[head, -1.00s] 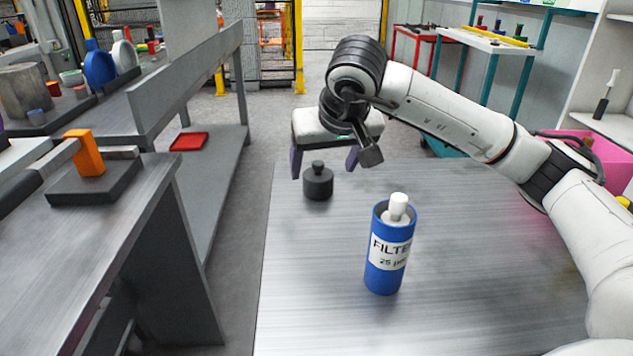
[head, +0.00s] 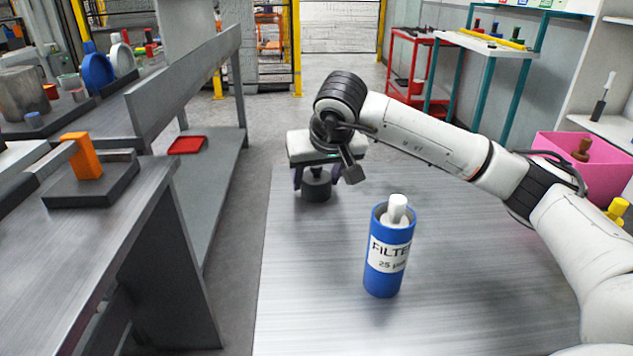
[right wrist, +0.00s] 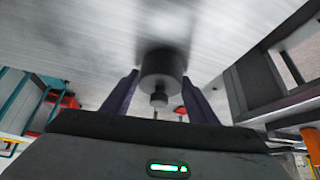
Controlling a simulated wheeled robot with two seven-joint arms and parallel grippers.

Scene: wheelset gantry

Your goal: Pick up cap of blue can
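The cap (head: 317,187) is a dark grey cylinder with a small knob, upright on the metal table. The blue can (head: 384,270), labelled FILTER, stands upright nearer to me with a white piece in its open top. My right gripper (head: 317,178) is low over the cap and hides its knob in the head view. In the right wrist view, the cap (right wrist: 162,70) lies between the tips of the two purple fingers, which are apart. I cannot tell whether they touch it. My left gripper is not in view.
The metal table (head: 300,290) is clear around the can. A pink bin (head: 590,170) stands at the right. A grey bench at the left holds a block with an orange piece (head: 82,157). A red tray (head: 187,145) lies on a lower shelf.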

